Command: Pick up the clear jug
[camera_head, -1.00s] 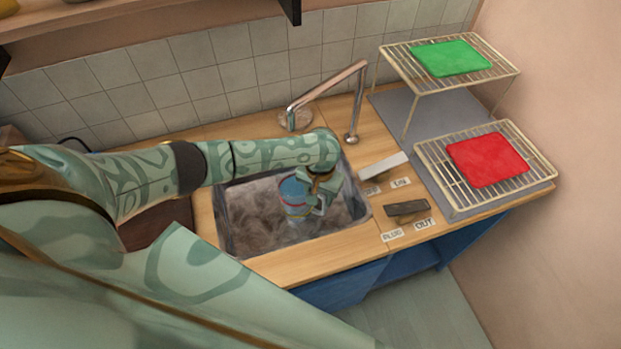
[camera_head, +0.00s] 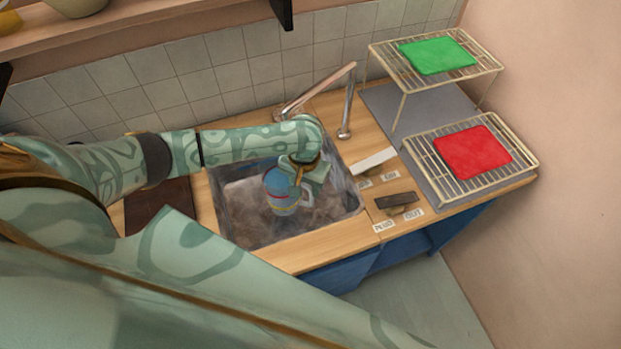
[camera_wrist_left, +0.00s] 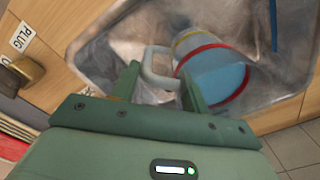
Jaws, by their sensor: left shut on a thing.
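The clear jug (camera_head: 282,189) has a blue body or contents, with red and yellow bands and a pale handle. It is within the sink (camera_head: 240,228) in the head view; I cannot tell whether it touches the bottom. My left gripper (camera_head: 307,176) reaches over it from the upper right and is shut on its handle (camera_head: 306,197). In the left wrist view the jug (camera_wrist_left: 218,72) appears tilted beside the fingers. The handle (camera_wrist_left: 151,62) passes between the fingers of my left gripper (camera_wrist_left: 160,86). My right gripper is in neither view.
A faucet (camera_head: 346,112) stands behind the sink. Wire racks hold a green mat (camera_head: 437,55) and a red mat (camera_head: 472,151). A shelf overhangs the back wall.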

